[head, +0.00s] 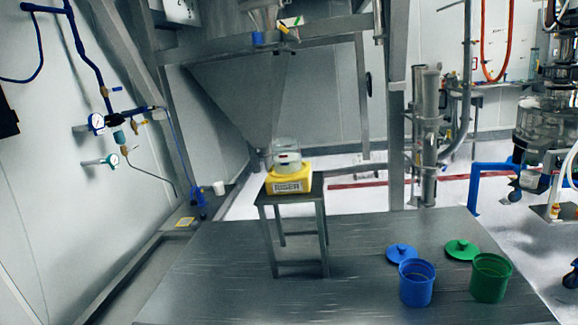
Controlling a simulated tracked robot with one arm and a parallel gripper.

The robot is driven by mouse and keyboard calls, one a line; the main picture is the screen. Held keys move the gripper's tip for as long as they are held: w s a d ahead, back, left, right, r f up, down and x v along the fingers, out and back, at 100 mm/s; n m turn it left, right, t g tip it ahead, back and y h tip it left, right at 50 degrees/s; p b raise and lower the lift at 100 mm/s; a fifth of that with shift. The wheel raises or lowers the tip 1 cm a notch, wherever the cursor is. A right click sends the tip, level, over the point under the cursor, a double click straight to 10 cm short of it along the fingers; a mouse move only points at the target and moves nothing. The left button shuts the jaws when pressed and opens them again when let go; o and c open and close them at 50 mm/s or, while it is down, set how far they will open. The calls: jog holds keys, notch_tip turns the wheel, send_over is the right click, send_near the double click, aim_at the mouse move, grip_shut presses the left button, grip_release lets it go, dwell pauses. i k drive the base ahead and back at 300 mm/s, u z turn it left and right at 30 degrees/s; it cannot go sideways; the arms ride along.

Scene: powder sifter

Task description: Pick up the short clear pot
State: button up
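A short clear pot (287,158) sits on a yellow block (290,184) with a label that seems to read "RISER". The block stands on a small grey metal stand (293,200) in the middle of the view. The pot looks upright, with a pale, see-through wall and a darker patch at its middle. Its contents are too small to tell. My gripper does not show in this view.
The stand is on a wide grey metal table (215,265). A blue pot (416,285) and a green pot (491,280) stand at the right, with a blue lid (401,254) and a green lid (462,249) behind them. A large grey hopper (245,100) narrows down behind the stand.

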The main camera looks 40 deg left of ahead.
aim_at(285, 153)
jog(key=z, duration=3)
jog(key=k, duration=1.65)
jog(key=u, duration=2.4)
jog(key=i, duration=0.7)
jog(key=u, duration=0.1)
